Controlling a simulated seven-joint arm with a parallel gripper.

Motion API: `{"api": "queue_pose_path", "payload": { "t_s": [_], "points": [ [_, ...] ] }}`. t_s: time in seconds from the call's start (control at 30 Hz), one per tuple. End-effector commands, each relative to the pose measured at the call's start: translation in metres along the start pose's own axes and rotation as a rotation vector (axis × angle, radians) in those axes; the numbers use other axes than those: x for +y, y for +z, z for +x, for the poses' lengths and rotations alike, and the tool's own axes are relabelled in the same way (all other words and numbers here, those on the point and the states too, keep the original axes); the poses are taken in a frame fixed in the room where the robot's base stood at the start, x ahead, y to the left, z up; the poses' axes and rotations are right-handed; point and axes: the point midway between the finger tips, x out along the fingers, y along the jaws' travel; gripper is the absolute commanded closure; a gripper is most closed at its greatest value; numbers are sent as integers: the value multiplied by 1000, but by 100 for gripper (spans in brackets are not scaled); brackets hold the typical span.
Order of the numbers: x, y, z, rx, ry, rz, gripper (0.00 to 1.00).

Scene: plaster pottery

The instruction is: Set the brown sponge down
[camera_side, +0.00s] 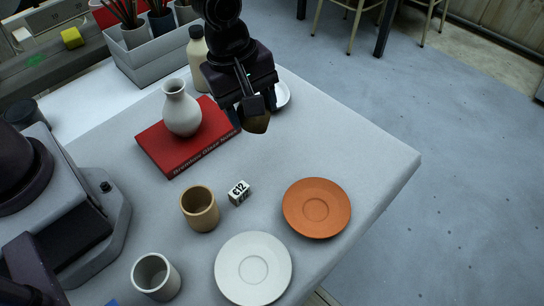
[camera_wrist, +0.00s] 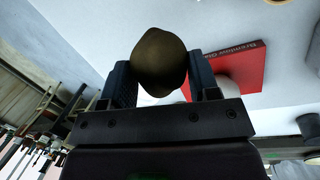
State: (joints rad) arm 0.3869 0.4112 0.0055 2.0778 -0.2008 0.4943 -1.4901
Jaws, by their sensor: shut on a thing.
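My gripper (camera_side: 252,107) hangs over the back part of the table, right of the red book. It is shut on the brown sponge (camera_side: 257,124), a rounded dark brown lump that shows below the fingers. In the wrist view the sponge (camera_wrist: 159,62) sits between the two blue-grey fingers of my gripper (camera_wrist: 160,80). The sponge appears to be held above the grey table (camera_side: 350,150). Its exact height is hard to tell. The gripper hides part of the sponge in the side view.
A white vase (camera_side: 182,110) stands on the red book (camera_side: 190,150). A cream bottle (camera_side: 198,55) and a white dish (camera_side: 283,94) are close to my gripper. A tan cup (camera_side: 199,209), price block (camera_side: 239,193), orange saucer (camera_side: 316,208) and white saucer (camera_side: 253,268) stand nearer. The table's right part is clear.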

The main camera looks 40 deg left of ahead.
Motion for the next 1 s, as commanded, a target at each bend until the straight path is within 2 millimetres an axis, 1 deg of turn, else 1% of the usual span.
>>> {"api": "queue_pose_path", "payload": {
  "t_s": [0.03, 0.2, 0.33, 0.4, 0.47, 0.5, 0.57, 0.67, 0.9, 1.0],
  "points": [
    [-18, -2, -4, 0, -2, -11, 67],
    [-72, -10, -6, 4, -8, -50, 67],
    [-102, -15, -3, 11, -16, -70, 67],
    [-112, -17, -1, 15, -20, -78, 67],
    [-116, -18, 2, 19, -23, -81, 67],
    [-114, -19, 5, 21, -20, -80, 67],
    [-104, -18, 10, 22, -10, -76, 67],
    [-85, -17, 23, 22, -10, -73, 67],
    [-31, -13, 60, 21, -10, -73, 67],
    [-20, -14, 82, 21, -14, -75, 67]
  ]
}}
